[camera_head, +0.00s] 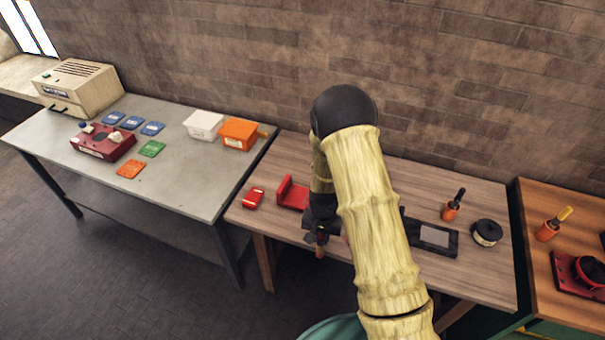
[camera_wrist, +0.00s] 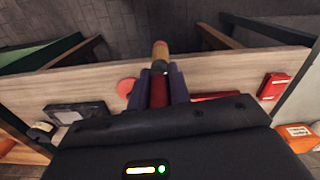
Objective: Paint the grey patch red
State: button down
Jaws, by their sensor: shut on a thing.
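The grey patch (camera_head: 435,236) is a pale rectangle on a black plate (camera_head: 452,245) on the wooden table, partly hidden by my arm; the plate also shows at left in the wrist view (camera_wrist: 92,107). My gripper (camera_head: 319,237) is shut on a brush-like tool (camera_wrist: 159,88) with a dark red shaft and a tan and orange end (camera_wrist: 160,52). That end shows below the gripper in the head view (camera_head: 320,252), near the table's front edge and left of the plate. A round red disc (camera_wrist: 127,87) lies beside the tool; its nature is unclear.
A red bracket (camera_head: 292,193) and a small red box (camera_head: 253,198) stand at the table's left. An orange pot with a black handle (camera_head: 450,210) and a black roll (camera_head: 487,232) stand at right. A grey table (camera_head: 185,165) and an orange-brown bench (camera_head: 545,275) flank the wooden table.

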jog(key=d+f+n+b, duration=0.3)
jog(key=d+f+b, duration=0.3)
jog(key=d+f, duration=0.1)
jog(key=shift+s+f, duration=0.2)
jog(key=shift+f, duration=0.05)
